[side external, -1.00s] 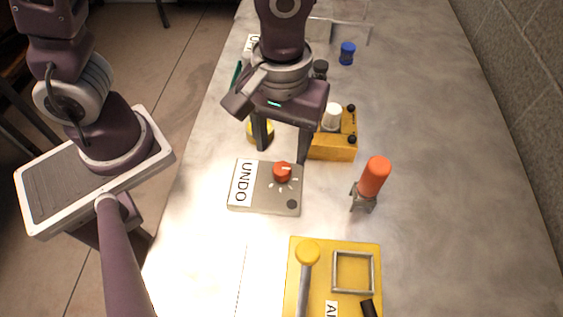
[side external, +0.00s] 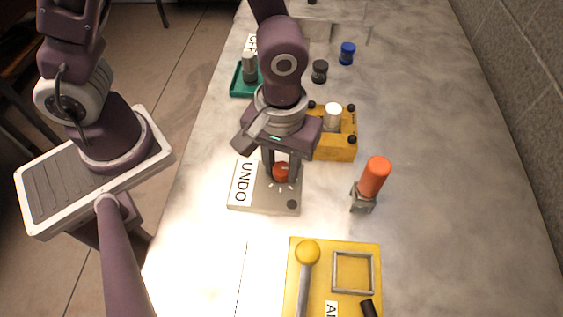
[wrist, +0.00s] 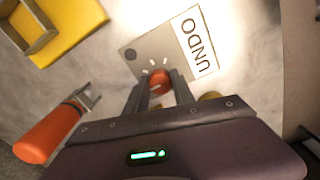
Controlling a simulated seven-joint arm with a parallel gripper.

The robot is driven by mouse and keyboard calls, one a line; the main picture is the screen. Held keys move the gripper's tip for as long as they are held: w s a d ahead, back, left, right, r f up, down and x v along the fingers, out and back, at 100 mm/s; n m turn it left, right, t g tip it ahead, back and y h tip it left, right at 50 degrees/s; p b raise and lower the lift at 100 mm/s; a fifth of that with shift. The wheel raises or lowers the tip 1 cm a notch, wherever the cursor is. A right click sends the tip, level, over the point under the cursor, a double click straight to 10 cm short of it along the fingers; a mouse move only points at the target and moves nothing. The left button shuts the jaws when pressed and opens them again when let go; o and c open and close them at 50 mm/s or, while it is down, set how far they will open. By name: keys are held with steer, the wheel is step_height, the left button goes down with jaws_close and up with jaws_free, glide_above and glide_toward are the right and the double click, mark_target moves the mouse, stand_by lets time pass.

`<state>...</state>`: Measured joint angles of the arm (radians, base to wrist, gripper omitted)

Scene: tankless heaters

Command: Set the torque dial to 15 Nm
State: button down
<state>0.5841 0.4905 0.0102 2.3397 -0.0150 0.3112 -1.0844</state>
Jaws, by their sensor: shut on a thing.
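A red-orange dial (side external: 281,172) sits on a grey panel (side external: 262,206) with a white label reading "UNDO" and short white tick marks beside the dial. The dial also shows in the wrist view (wrist: 159,81). My gripper (side external: 282,176) is down at the panel, its two fingers on either side of the dial and shut on it. In the wrist view the fingers (wrist: 160,92) straddle the dial. The fingers hide part of the dial, and its pointer setting cannot be read. No Nm numbers are legible.
A yellow box with a white knob (side external: 333,117) stands behind the panel. An orange-handled piece (side external: 374,178) stands to the right. A yellow panel with a lever (side external: 333,247) lies in front. A green tray (side external: 240,84), a black knob (side external: 320,70) and a blue knob (side external: 347,53) are farther back.

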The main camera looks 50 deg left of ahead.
steer(key=shift+m, duration=0.4)
steer(key=m, duration=1.3)
steer(key=shift+a, duration=0.1)
steer(key=shift+m, duration=1.9)
steer(key=c, duration=1.1)
jaws_free()
steer(key=shift+o, duration=0.2)
